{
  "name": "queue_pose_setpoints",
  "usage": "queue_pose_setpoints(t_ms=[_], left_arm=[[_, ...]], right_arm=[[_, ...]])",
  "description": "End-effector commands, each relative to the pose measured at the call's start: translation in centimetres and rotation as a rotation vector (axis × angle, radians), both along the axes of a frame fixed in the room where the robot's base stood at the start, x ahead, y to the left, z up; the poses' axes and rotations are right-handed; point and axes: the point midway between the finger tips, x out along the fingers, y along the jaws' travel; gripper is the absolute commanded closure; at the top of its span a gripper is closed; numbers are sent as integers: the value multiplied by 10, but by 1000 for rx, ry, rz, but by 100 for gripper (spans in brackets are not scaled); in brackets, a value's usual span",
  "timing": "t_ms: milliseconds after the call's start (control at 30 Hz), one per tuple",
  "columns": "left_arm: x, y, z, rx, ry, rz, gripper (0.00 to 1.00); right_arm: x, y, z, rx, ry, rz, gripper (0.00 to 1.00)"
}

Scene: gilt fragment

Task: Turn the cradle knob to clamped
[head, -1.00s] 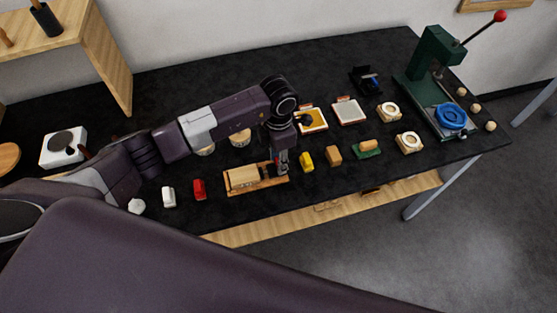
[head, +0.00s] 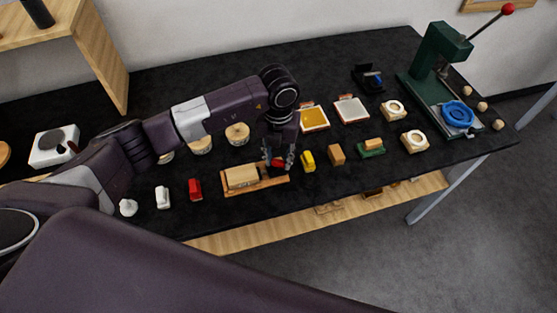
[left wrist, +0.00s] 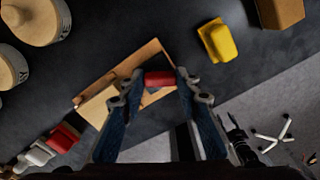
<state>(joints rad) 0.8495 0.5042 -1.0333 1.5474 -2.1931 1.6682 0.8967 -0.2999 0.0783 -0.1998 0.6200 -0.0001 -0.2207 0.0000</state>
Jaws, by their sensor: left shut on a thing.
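The cradle (head: 262,185) is a wooden base near the table's front edge, with a pale wooden block (head: 241,177) on its left part. A red knob (left wrist: 159,78) sits at the cradle's right end; in the left wrist view it lies crosswise between my fingertips. My left gripper (head: 278,165) points down over that end and is shut on the red knob, one finger on each side. The fingers partly cover the knob in the head view. I cannot read any clamp marking. My right gripper is not in view.
A yellow piece (head: 308,161) and a tan block (head: 336,154) stand close to the right of the cradle. A red piece (head: 195,189) and a white piece (head: 163,197) stand to its left. A green press (head: 437,60) is at the far right.

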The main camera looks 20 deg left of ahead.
Motion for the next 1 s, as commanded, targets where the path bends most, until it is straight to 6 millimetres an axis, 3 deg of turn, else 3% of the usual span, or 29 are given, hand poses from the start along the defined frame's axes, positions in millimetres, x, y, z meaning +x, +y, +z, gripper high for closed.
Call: queue_pose_setpoints(t_ms=[500, 1000], left_arm=[[1, 0, 0, 0, -3, 409, 94], [1, 1, 1, 1, -3, 538, 94]], right_arm=[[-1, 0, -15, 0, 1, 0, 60], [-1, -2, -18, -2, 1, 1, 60]])
